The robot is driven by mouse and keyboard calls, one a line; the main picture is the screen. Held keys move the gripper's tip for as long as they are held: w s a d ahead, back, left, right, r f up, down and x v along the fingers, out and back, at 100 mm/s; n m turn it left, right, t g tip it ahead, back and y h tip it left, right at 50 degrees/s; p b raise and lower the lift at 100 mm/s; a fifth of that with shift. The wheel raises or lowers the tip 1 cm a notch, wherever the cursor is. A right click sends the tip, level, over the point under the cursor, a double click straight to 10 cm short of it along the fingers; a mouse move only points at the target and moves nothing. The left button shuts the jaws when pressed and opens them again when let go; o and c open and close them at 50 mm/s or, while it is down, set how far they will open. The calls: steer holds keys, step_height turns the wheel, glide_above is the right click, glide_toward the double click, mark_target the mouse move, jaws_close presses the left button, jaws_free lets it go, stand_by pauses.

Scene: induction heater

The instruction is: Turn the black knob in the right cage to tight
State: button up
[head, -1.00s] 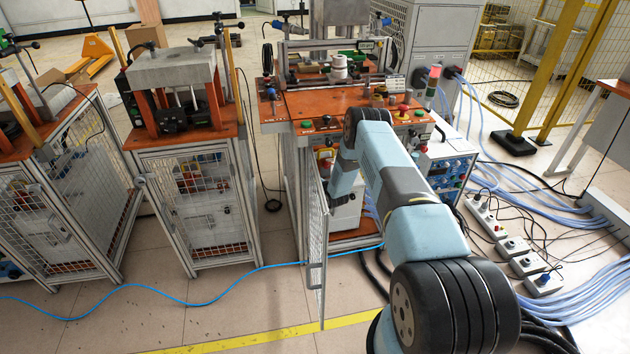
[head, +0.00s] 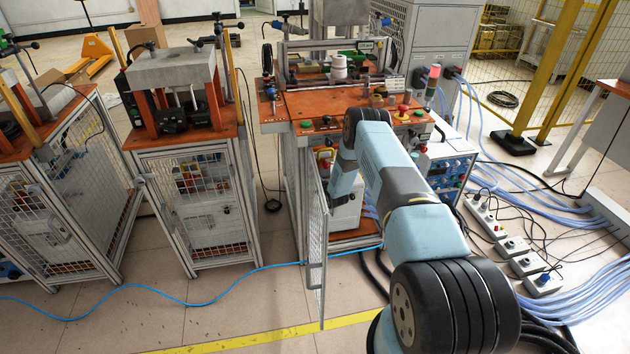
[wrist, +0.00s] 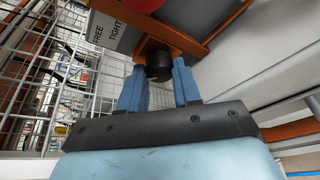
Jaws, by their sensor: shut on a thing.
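In the wrist view the black knob (wrist: 158,68) sits on an orange bracket (wrist: 178,32) beside a grey plate (wrist: 112,30) lettered FREE and TIGHT. My gripper (wrist: 160,76) has its two blue fingers on either side of the knob and is shut on it. No pointer mark on the knob can be made out, so its setting cannot be told. In the head view my arm reaches into the right cage (head: 290,170), under its orange top. My gripper and the knob are hidden there.
The right cage's mesh door (head: 315,250) stands open, left of my arm. A red part (wrist: 142,4) shows above the knob. A metal mesh (wrist: 60,75) lies close on the gripper's left. A control box (head: 447,165) and cables stand right of the arm.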

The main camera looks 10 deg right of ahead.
steer(key=shift+s+d+f, duration=0.1)
steer(key=shift+d+f, duration=0.05)
steer(key=m+y, duration=0.1)
steer(key=m, duration=0.1)
steer(key=m+t, duration=0.1)
steer(key=m, duration=0.1)
steer(key=shift+d+f+y, duration=0.15)
steer(key=shift+y, duration=0.25)
steer(key=m, duration=0.2)
steer(key=m+t, duration=0.1)
steer(key=m, duration=0.1)
steer(key=shift+d+f+y, duration=0.1)
steer(key=shift+f+y, duration=0.1)
steer(key=shift+y, duration=0.1)
steer(key=m, duration=0.1)
steer(key=m+t, duration=0.1)
steer(key=m, duration=0.2)
steer(key=shift+f+t, duration=0.25)
steer(key=shift+t, duration=0.15)
steer(key=shift+f+m+t, duration=0.1)
steer(key=shift+m+t, duration=0.5)
steer(key=shift+m, duration=1.5)
steer(key=shift+a+m, duration=0.25)
steer(key=shift+m, duration=0.05)
steer(key=o, duration=0.8)
steer(key=shift+c, duration=0.2)
steer(key=o, duration=0.3)
